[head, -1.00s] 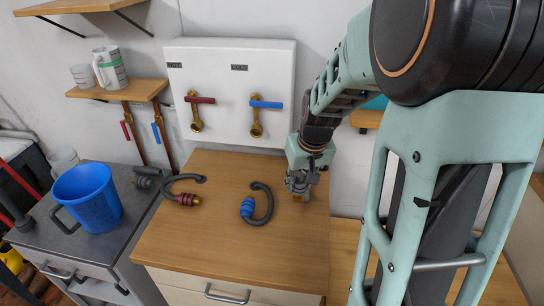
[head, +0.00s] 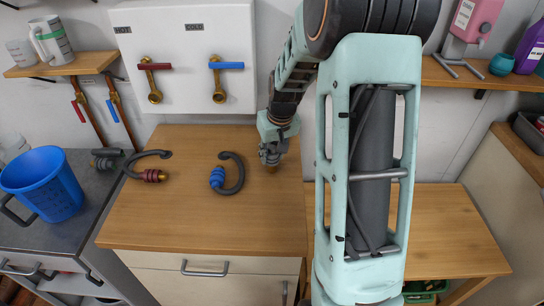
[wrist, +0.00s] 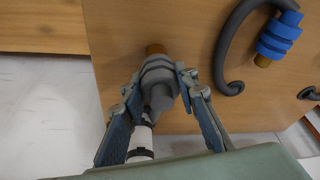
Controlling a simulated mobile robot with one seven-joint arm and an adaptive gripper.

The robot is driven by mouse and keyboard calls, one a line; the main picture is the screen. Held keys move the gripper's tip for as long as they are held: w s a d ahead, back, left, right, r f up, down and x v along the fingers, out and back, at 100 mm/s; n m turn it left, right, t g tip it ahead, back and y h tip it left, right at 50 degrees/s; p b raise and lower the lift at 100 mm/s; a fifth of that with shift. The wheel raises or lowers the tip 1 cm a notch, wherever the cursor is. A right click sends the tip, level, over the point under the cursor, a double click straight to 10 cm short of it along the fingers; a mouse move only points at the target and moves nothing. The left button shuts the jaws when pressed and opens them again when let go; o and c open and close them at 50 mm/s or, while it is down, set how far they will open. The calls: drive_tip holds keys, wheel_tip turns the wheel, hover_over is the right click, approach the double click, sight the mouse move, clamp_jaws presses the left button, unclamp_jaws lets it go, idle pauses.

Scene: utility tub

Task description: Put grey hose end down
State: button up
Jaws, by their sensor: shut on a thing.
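My gripper (head: 272,152) is shut on the grey hose end (wrist: 160,82), a ribbed dark grey piece with a brass tip. In the wrist view, the fingers close on it from both sides. The head view shows it low over the right part of the wooden counter (head: 205,228), near the side edge. I cannot tell whether the brass tip touches the wood. The grey hose end is mostly hidden by the gripper in the head view.
A blue-collared hose piece (head: 217,177) lies to the left on the counter, with a red-collared one (head: 152,175) further left. The front of the counter is clear. Red and blue taps (head: 219,80) stick out from the white wall panel. A blue bucket (head: 42,185) stands at far left.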

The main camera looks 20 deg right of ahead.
drive_tip(key=shift+f, duration=0.2)
drive_tip(key=o, duration=1.2)
drive_tip(key=shift+r, duration=0.2)
drive_tip(key=shift+r, duration=0.25)
drive_tip(key=v, duration=1.1)
drive_tip(key=shift+s+r, duration=0.2)
drive_tip(key=shift+r, duration=0.1)
